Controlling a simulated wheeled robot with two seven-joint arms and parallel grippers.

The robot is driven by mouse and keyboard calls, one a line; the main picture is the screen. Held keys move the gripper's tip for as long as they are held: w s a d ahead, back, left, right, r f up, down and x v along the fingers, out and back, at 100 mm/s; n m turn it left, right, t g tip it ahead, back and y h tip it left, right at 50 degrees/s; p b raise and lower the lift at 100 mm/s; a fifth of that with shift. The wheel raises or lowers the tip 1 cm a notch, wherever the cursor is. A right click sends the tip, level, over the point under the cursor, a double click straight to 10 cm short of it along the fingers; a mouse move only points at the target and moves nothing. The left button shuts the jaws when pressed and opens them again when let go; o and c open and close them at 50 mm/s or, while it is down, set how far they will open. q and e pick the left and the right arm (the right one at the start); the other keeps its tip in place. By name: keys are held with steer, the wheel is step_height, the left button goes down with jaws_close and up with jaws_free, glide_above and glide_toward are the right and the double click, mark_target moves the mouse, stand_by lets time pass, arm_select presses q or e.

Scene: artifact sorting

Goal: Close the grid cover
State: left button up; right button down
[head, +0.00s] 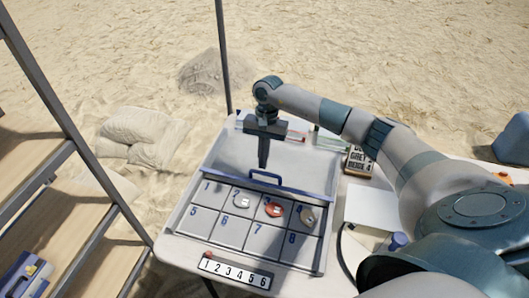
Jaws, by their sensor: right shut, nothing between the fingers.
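The grid box (217,243) lies on the table with numbered compartments showing. Small artifacts sit in the upper row: a pale round piece (242,201), an orange-red piece (274,209) and a greyish piece (307,217). The grid cover (308,174) is raised at the far side of the box, with a blue handle (266,174) along its near edge. My right gripper (263,166) points down, shut and empty, right by the handle; I cannot tell if it touches. My left gripper is not in view.
A numbered strip (235,272) lies at the table's front edge. A dark lettered block (358,160), a white sheet (372,207) and a blue-capped item (397,240) are to the right. Shelves (45,195) stand on the left. Sandbags (140,135) lie behind.

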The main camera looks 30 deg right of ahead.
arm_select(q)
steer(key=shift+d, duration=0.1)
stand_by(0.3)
arm_select(e)
steer(key=shift+s+a+f, duration=0.1)
steer(key=shift+s+a, duration=0.3)
arm_select(q)
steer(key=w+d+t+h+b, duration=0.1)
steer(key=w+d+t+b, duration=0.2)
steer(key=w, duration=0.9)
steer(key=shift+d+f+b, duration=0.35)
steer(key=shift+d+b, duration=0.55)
steer(key=shift+b, duration=0.05)
arm_select(e)
steer(key=s+a, duration=1.4)
steer(key=a, duration=0.3)
steer(key=shift+s, duration=0.2)
steer(key=shift+s, duration=0.1)
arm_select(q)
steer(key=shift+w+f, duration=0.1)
arm_select(e)
steer(key=shift+f, duration=0.1)
